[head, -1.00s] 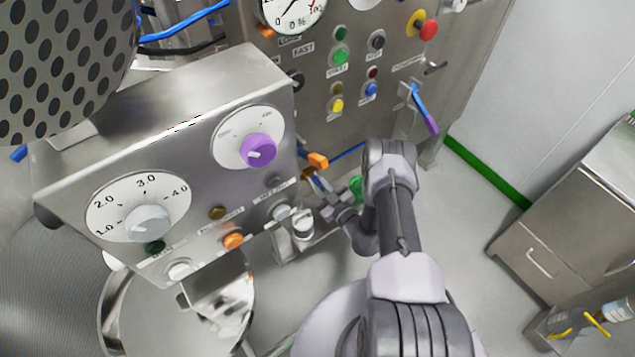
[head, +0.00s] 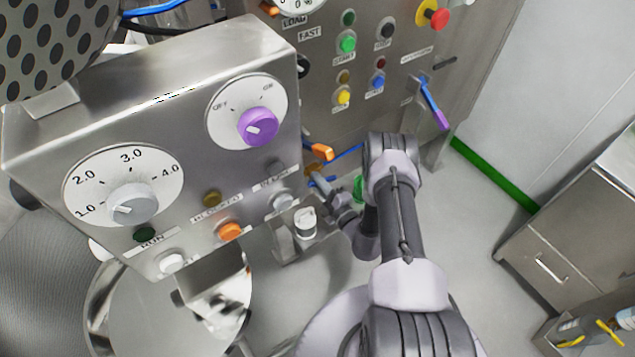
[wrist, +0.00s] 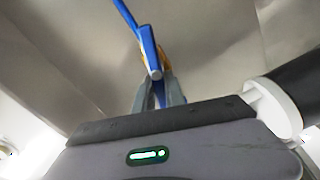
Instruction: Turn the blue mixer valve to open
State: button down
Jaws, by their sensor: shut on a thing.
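The blue mixer valve handle (wrist: 148,45) rises from between my fingertips in the wrist view, with a patch of yellow-orange behind it. In the head view only a small blue piece of the valve (head: 322,182) shows, below the orange-tipped handle and beside my gripper. My gripper (head: 331,190) reaches in low beside the control box, partly hidden by its own wrist. In the wrist view my gripper (wrist: 158,90) has its fingers closed around the near end of the blue handle. The valve body is mostly hidden.
The control box (head: 190,110) with dials and a purple knob (head: 259,127) stands close at left. An orange-tipped handle (head: 320,151) is just above my gripper. A blue-and-purple lever (head: 433,103) hangs on the back panel. Open floor (head: 465,220) lies to the right.

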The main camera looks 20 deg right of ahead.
jog(key=shift+f+n+b, duration=0.2)
jog(key=shift+n, duration=0.7)
jog(key=shift+f+n+b, duration=0.15)
jog(key=shift+n+b, duration=0.05)
jog(key=shift+n, duration=0.7)
jog(key=c, duration=1.4)
grip_release()
